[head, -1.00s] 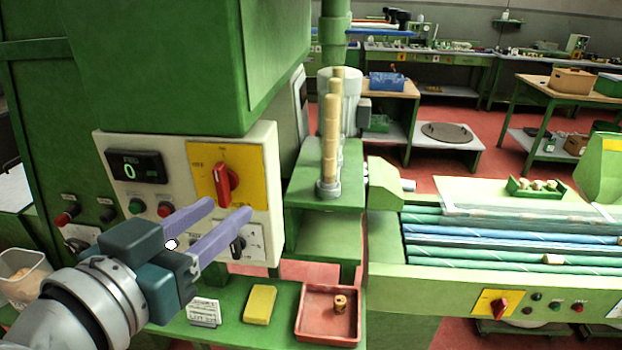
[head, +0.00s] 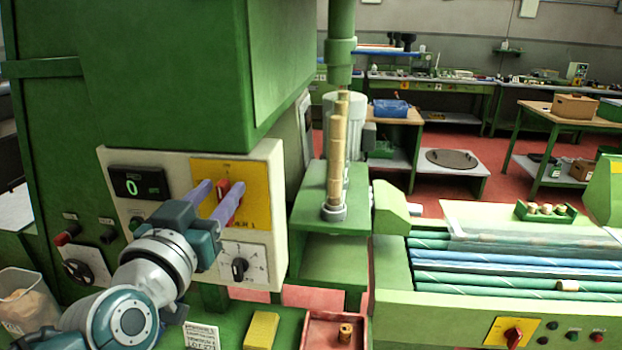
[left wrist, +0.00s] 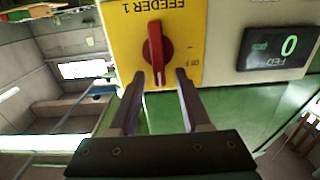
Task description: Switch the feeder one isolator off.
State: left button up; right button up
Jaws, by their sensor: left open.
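The feeder one isolator is a red rotary handle (head: 222,188) on a yellow plate (head: 258,180) of the cream control panel. In the left wrist view the handle (left wrist: 153,52) stands about vertical, with upside-down "FEEDER 1" lettering beside it and an OFF mark to its right. My left gripper (head: 222,186) is open in front of the plate, and its purple fingers partly hide the handle in the head view. In the left wrist view the fingertips (left wrist: 160,74) lie to either side of the handle's near end; I cannot tell whether they touch it. My right gripper is not in view.
A display reading 0 (head: 138,183) is left of the plate, and a black selector (head: 239,269) is below it. Another red switch on yellow (head: 513,338) is on the conveyor at right. A red tray (head: 322,333) and yellow block (head: 262,331) lie below the panel.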

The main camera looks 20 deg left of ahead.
pick_arm(q)
grip_shut()
dwell(0.4)
